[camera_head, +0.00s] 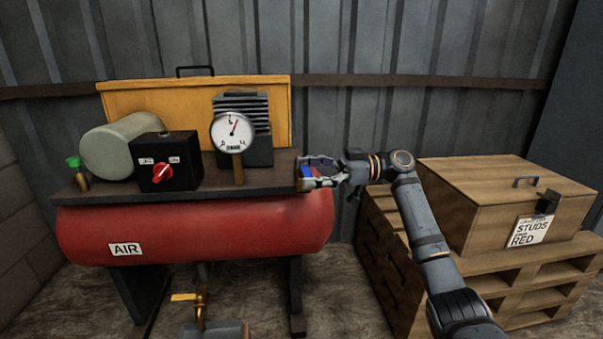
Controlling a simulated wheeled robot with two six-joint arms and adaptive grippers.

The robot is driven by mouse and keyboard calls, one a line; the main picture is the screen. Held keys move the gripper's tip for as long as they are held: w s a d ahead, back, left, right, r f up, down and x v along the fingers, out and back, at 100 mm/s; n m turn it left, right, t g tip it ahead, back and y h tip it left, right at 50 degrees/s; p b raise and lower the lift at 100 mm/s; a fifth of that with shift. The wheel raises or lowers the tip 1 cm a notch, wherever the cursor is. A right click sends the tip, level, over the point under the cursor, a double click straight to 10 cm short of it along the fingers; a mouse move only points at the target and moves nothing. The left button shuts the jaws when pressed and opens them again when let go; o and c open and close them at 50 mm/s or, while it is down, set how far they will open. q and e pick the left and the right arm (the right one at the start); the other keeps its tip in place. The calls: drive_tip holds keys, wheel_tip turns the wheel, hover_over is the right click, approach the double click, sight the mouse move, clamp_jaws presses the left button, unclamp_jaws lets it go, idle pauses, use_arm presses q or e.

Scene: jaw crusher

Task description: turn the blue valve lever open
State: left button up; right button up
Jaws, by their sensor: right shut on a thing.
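The blue valve lever (306,173) shows as a small blue patch at the right end of the dark shelf on top of the red air tank. My right gripper (314,173) reaches it from the right and is shut on it. The fingers hide most of the lever and the valve body, so its angle is hard to tell. A small red part shows beside the blue one, between the fingers. My left gripper is not in view.
The red tank (190,238) carries a gauge (232,131), a black switch box (166,160) with a red knob, and a green-handled valve (73,163). A yellow-handled valve (187,297) sits below. A wooden box (480,205) stands on pallets at the right.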

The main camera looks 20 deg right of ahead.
idle(0.3)
drive_tip(key=o, duration=1.4)
drive_tip(key=shift+f, duration=0.1)
drive_tip(key=v, duration=1.2)
drive_tip(key=shift+w, duration=0.1)
